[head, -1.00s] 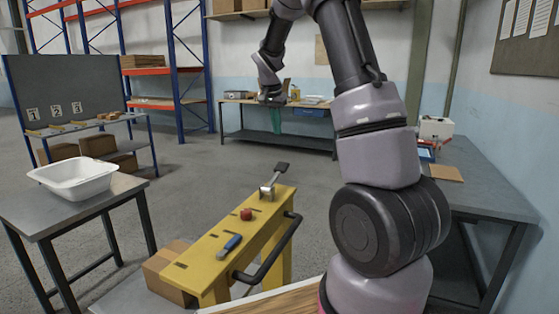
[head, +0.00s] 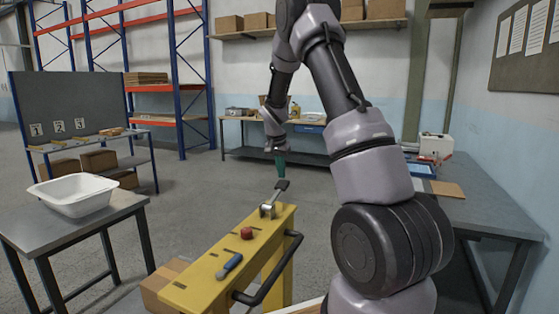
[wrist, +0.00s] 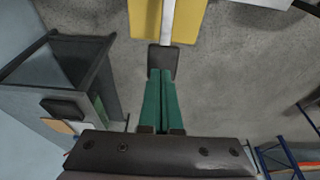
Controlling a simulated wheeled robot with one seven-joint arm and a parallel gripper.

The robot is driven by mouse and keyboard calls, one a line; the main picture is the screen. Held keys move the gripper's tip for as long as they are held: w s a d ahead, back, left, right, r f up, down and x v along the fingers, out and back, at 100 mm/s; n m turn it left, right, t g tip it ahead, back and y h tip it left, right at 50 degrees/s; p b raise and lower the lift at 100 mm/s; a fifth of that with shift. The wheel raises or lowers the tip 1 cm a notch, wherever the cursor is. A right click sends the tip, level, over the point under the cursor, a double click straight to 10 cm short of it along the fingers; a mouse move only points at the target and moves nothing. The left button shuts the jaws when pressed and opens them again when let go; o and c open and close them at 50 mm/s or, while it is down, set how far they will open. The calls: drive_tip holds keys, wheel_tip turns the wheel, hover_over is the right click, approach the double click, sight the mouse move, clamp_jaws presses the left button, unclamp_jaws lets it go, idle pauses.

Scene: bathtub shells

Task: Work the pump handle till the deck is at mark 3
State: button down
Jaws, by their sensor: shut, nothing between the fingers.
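A grey metal lever with a dark flat grip, the pump handle (head: 281,186), slants up from the far end of a yellow beam-like body (head: 228,262). My gripper (head: 281,174) has green fingers pointing down, just above or at the dark grip. In the wrist view the two green fingers (wrist: 161,76) are shut together and hold nothing. Their tips overlap the edge of the dark grip (wrist: 162,60); I cannot tell whether they touch it. Which part is the deck is unclear. Number cards 1, 2 and 3 (head: 58,127) show on a dark board at left.
A red knob (head: 247,233) and a blue-handled item (head: 230,265) are on the yellow body, with a black bar (head: 279,280) along its right side. A white tub (head: 74,194) sits on the left table. A grey workbench (head: 487,205) stands at right. Open floor lies beyond.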

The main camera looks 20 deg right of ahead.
sight(278, 192)
drive_tip(key=shift+x, duration=1.4)
drive_tip(key=shift+d, duration=0.1)
